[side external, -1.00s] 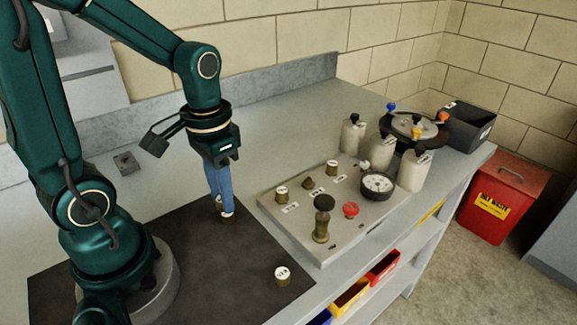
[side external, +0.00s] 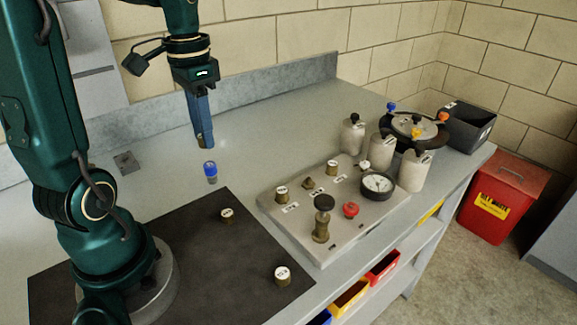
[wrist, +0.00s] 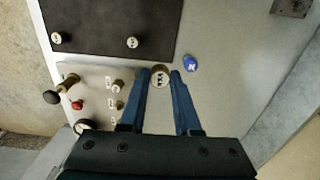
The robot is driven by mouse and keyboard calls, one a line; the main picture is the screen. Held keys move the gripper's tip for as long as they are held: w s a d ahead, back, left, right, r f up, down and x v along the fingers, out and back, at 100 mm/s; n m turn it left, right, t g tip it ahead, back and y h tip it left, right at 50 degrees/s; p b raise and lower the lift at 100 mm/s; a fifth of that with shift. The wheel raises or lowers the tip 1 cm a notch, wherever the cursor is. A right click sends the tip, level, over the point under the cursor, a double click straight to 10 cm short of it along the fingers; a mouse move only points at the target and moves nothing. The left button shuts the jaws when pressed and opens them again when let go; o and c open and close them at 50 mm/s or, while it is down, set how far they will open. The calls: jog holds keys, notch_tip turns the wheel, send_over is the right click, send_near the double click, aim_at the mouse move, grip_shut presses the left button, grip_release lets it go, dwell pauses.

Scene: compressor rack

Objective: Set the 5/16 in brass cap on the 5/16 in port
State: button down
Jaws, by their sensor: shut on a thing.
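My gripper (wrist: 161,73) is shut on a brass cap (wrist: 160,78) with a pale, labelled top; the label is too small to read surely. In the side view my gripper (side external: 205,146) hangs above the bench behind the mat, and its fingers hide the held cap. Two more pale-topped brass caps stand on the dark mat, one near its far right corner (side external: 227,215) and one near its front right edge (side external: 282,275). The grey port panel (side external: 268,209) is to the right of my gripper. It carries brass fittings (side external: 308,183), some pale-topped; I cannot tell which is the 5/16 port.
A blue-topped piece (side external: 210,170) stands on the bench below my gripper. The panel bears a black knob (side external: 323,202), a red knob (side external: 351,210) and a gauge (side external: 377,184). Pale bottles (side external: 412,172) stand behind it.

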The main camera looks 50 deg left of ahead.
jog(key=w+r+m, duration=0.1)
jog(key=w, duration=0.5)
jog(key=m, duration=0.5)
send_over(308, 178)
notch_tip(308, 178, down, 7)
jog(key=shift+w+r, duration=0.15)
jog(key=shift+r, duration=0.05)
jog(key=shift+f, duration=1.75)
jog(key=shift+f, duration=0.15)
jog(key=shift+f, duration=0.35)
jog(key=shift+f, duration=0.55)
